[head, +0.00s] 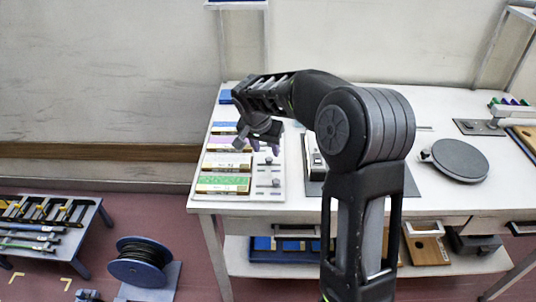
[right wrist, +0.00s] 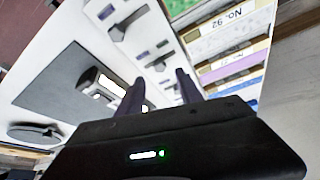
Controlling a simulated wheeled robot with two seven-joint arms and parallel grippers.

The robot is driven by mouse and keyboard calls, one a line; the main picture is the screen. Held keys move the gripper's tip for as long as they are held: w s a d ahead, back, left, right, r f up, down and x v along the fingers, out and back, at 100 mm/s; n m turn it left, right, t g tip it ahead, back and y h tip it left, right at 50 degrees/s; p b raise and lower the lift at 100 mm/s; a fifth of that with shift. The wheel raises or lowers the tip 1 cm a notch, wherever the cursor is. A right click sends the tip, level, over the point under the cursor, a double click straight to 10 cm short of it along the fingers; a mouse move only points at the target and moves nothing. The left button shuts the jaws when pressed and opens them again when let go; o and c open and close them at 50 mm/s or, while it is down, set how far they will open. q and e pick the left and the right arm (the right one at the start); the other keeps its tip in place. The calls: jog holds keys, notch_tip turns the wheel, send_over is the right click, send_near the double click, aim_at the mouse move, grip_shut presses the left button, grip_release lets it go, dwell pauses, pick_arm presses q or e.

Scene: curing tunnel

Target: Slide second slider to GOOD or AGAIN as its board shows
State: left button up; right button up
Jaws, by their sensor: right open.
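The slider panel (head: 261,191) is a pale strip on the left of the white table. Two dark slider knobs show on its front part, one (head: 275,183) nearest the front and one (head: 268,161) behind it. Beside it lies a row of boards: green (head: 222,185), white-and-tan (head: 226,162), purple (head: 222,142) and blue. My right gripper (head: 266,147) is open over the panel, behind those two knobs. In the right wrist view its fingers (right wrist: 160,88) point at the panel, with nothing seen held. The gripper hides the panel's back part. My left gripper is out of view.
A black-and-white device (head: 317,165) stands on a dark mat (head: 312,187) right of the panel, partly behind my right arm. A round grey plate (head: 460,160) lies further right. A cable reel (head: 142,262) and a low tool bench (head: 75,243) stand on the floor at left.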

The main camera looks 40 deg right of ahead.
aim_at(269, 158)
jog(key=x, duration=0.5)
jog(key=shift+w+f+p, duration=0.1)
jog(key=shift+f+p, duration=0.1)
jog(key=shift+p, duration=0.2)
grip_shut()
jog(key=shift+d, duration=0.1)
dwell(0.9)
